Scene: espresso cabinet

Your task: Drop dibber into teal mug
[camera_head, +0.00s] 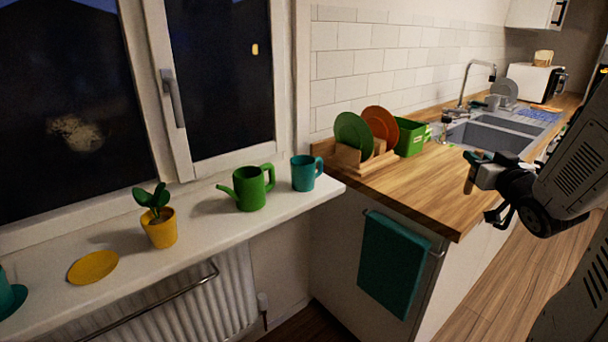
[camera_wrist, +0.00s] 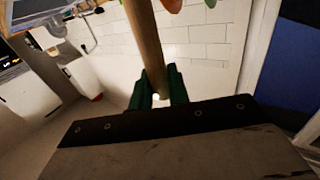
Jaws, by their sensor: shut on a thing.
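The teal mug (camera_head: 305,174) stands upright on the right end of the white windowsill, with its handle to the right. My gripper (camera_head: 474,172) is at the right of the head view, over the floor side of the wooden counter and well to the right of the mug. In the wrist view my gripper (camera_wrist: 159,76) has its dark green fingers shut on the dibber (camera_wrist: 145,38), a pale wooden rod that runs up out of the picture. The mug's inside is mostly hidden.
A green watering can (camera_head: 249,190) stands just left of the mug. A yellow plant pot (camera_head: 160,230) and yellow saucer (camera_head: 93,267) are further left. A rack with a green plate (camera_head: 353,138) and orange plate (camera_head: 382,122) stands on the counter (camera_head: 420,190), beside a green crate (camera_head: 411,138).

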